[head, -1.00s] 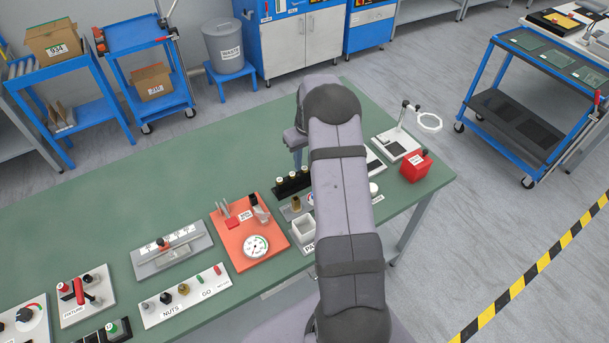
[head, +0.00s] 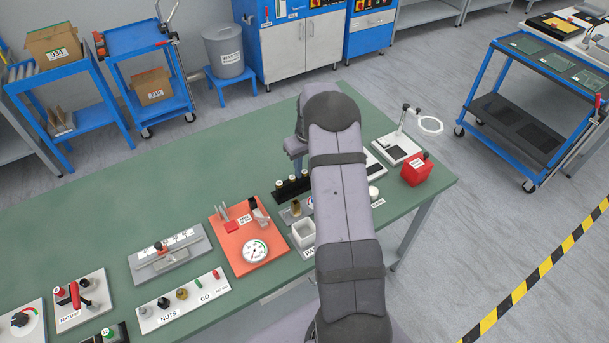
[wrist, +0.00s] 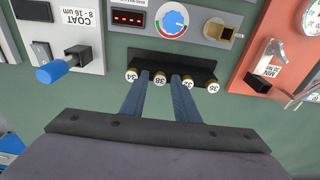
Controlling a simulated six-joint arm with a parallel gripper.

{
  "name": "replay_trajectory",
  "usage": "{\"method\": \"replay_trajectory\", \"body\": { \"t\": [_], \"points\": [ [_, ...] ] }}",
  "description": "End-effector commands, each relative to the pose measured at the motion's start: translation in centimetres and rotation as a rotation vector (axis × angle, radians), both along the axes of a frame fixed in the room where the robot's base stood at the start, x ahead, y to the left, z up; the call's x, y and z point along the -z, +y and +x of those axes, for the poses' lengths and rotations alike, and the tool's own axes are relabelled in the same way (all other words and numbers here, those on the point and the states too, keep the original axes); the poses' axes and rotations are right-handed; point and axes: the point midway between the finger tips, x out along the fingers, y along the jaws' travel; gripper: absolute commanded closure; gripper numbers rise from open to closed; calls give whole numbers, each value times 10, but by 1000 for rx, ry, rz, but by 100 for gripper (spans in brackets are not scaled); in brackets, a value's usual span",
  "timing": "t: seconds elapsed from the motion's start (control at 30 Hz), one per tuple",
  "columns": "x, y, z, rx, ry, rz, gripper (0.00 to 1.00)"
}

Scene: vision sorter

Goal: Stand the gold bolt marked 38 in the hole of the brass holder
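The gold bolt marked 38 (wrist: 160,79) stands in a black rack (wrist: 170,60) in a row with similar bolts marked 34, 32 and 36. Its white numbered end faces the wrist camera. My gripper (wrist: 160,76) is open, with one blue-grey fingertip on each side of bolt 38. I cannot tell whether the fingers touch it. The brass holder (wrist: 218,30) sits on a grey plate beyond the rack in the wrist view, and it also shows in the head view (head: 297,207). The rack in the head view (head: 292,188) is partly behind my arm.
Bolt 32 (wrist: 188,85) is close beside the right finger, and bolt 34 (wrist: 131,76) is left of the left finger. The green bench (head: 150,200) behind the rack is clear.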

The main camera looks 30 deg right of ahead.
Motion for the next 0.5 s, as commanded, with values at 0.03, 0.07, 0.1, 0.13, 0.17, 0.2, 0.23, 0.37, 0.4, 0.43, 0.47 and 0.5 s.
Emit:
{"method": "replay_trajectory", "body": {
  "t": [0.03,0.07,0.1,0.13,0.17,0.2,0.23,0.37,0.4,0.43,0.47,0.5],
  "points": [
    [0,0,0,0,0,0,72],
    [0,0,0,0,0,0,72],
    [0,0,0,0,0,0,81],
    [0,0,0,0,0,0,89],
    [0,0,0,0,0,0,96],
    [0,0,0,0,0,0,100],
    [0,0,0,0,0,0,100],
    [-1,0,0,0,0,0,100],
    [-1,0,0,0,0,0,100],
    [-2,0,0,0,0,0,100],
    [-2,0,0,0,0,0,100],
    [-3,0,0,0,0,0,100]
  ]
}}
